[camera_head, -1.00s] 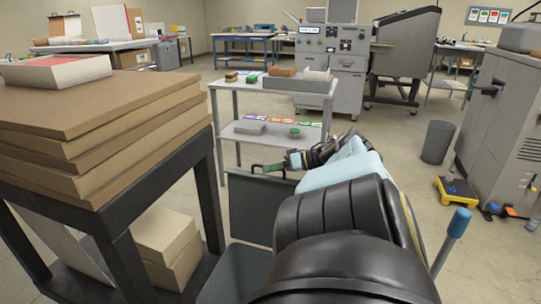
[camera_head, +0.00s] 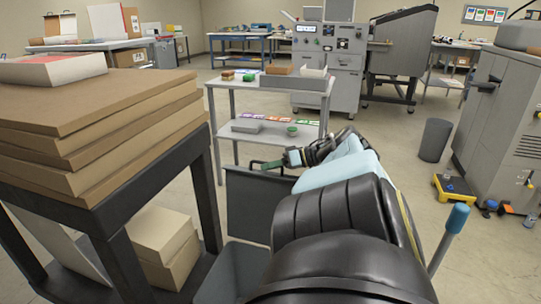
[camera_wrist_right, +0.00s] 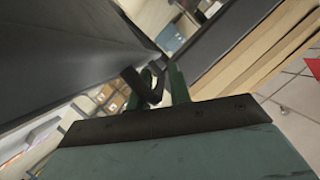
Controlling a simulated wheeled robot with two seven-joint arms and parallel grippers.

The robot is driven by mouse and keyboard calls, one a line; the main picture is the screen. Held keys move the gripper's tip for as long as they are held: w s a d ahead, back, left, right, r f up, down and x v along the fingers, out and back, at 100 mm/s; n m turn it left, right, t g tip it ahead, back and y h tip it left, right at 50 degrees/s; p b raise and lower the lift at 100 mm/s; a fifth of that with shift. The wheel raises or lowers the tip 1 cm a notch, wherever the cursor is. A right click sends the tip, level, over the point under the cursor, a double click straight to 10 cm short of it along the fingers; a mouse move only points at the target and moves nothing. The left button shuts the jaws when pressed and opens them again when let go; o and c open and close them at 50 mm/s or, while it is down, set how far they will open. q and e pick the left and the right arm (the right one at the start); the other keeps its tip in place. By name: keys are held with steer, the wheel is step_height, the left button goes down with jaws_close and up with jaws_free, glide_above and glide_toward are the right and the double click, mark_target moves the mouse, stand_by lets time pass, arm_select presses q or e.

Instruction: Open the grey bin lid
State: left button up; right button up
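The grey bin (camera_head: 228,278) stands on the floor beside the dark rack, its front part hidden by my right arm. Its lid (camera_head: 248,207) stands raised, close to upright, at the far side of the bin. My right gripper (camera_head: 272,165) is at the lid's top edge. In the right wrist view its green fingers (camera_wrist_right: 162,88) stand a small gap apart, with the dark lid handle (camera_wrist_right: 156,92) between them, and look shut on it. The lid's dark panel (camera_wrist_right: 70,55) fills the upper left of that view. My left gripper is not in view.
A dark rack (camera_head: 110,215) with stacked brown boards (camera_head: 100,140) stands close on the left. A grey two-level table (camera_head: 240,146) is behind the lid.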

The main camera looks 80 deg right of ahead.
mark_target(287, 175)
steer(key=shift+w, duration=0.15)
steer(key=shift+r, duration=0.1)
